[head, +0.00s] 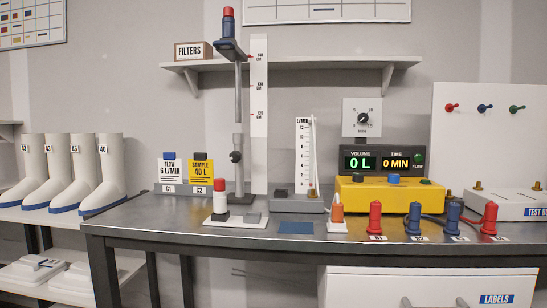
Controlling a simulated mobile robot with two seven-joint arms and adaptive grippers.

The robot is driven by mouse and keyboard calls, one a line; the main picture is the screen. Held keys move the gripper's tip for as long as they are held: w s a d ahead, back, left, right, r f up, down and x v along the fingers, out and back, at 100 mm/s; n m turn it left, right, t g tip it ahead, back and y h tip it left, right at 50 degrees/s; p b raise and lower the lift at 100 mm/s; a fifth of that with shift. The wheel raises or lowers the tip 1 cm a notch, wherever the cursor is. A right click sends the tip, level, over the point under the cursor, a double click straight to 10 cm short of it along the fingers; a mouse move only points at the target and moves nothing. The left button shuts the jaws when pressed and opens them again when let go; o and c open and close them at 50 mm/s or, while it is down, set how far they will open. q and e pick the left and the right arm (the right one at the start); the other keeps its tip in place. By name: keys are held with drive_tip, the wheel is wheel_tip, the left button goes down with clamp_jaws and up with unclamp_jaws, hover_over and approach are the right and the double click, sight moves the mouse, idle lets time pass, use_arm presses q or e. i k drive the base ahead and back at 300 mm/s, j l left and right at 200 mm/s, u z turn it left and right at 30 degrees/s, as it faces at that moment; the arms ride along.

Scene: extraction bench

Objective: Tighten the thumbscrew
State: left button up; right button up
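A vertical metal stand (239,100) rises from the bench, left of centre, with a blue and red piece (228,35) at its top. A dark round knob (236,156) sits on the stand's lower sleeve and looks like the thumbscrew. How tight it is cannot be seen. A white scale strip (259,90) with cm marks stands just right of the stand. Neither of my grippers is in view.
The metal bench (280,240) has a yellow box (388,196) with displays reading 0 L and 0 MIN. Red and blue fittings (375,217) line its front edge. A white and red bottle (220,202) stands before the stand. A shelf (300,63) is behind it. White boots (100,170) stand left.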

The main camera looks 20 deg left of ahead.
sight(235, 156)
drive_tip(key=j+z, duration=0.4)
drive_tip(key=k+j+z, duration=0.1)
drive_tip(key=j+z, duration=0.25)
drive_tip(key=j, duration=0.3)
drive_tip(key=k+j+z, duration=0.15)
drive_tip(key=j, duration=0.2)
drive_tip(key=j+z, duration=0.15)
drive_tip(key=j, duration=0.25)
drive_tip(key=k+j+z, duration=0.15)
drive_tip(key=k+j, duration=0.15)
drive_tip(key=j, duration=0.25)
drive_tip(key=k+j, duration=0.2)
drive_tip(key=j, duration=0.2)
drive_tip(key=k+j+z, duration=0.1)
drive_tip(key=j, duration=0.35)
